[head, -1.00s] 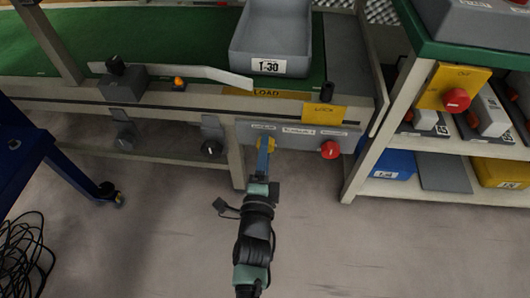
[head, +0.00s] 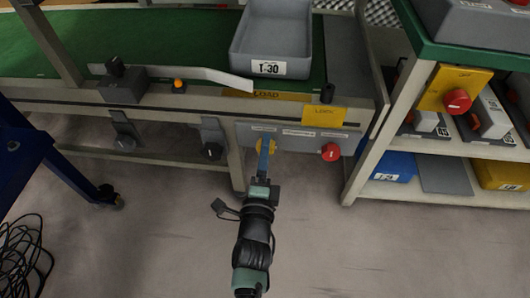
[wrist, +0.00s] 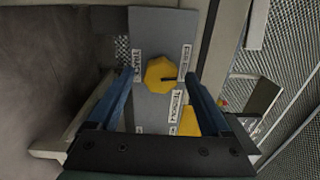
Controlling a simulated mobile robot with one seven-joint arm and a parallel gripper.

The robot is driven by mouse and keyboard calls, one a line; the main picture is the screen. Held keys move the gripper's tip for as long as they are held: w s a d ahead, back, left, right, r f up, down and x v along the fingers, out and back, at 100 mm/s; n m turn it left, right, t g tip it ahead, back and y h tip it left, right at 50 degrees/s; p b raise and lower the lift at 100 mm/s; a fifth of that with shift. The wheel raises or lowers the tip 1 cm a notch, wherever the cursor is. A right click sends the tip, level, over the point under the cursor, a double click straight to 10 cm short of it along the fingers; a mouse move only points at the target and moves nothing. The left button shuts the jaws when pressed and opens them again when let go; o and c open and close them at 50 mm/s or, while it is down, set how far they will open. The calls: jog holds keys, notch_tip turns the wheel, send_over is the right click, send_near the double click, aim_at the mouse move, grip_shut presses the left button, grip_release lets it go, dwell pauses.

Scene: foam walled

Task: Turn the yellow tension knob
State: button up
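The yellow tension knob (head: 266,146) is on the left part of a grey panel (head: 302,143) under the conveyor's front edge. In the wrist view the yellow knob (wrist: 158,75) is faceted, with a dark mark on its right side. My gripper (head: 264,152) reaches up to the knob from below, and its fingers partly hide it. In the wrist view its two blue fingers (wrist: 162,77) are apart, one on each side of the knob, with a gap visible on both sides. Nothing is held.
A red button (head: 330,152) is at the panel's right end, and a yellow label plate (head: 323,116) is above it. A grey tray (head: 268,39) rests on the green belt. A shelf with a red button on a yellow plate (head: 454,91) stands at right. The floor below is clear.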

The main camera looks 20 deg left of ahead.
jog(key=p+v, duration=0.5)
jog(key=v, duration=0.8)
jog(key=shift+f, duration=0.1)
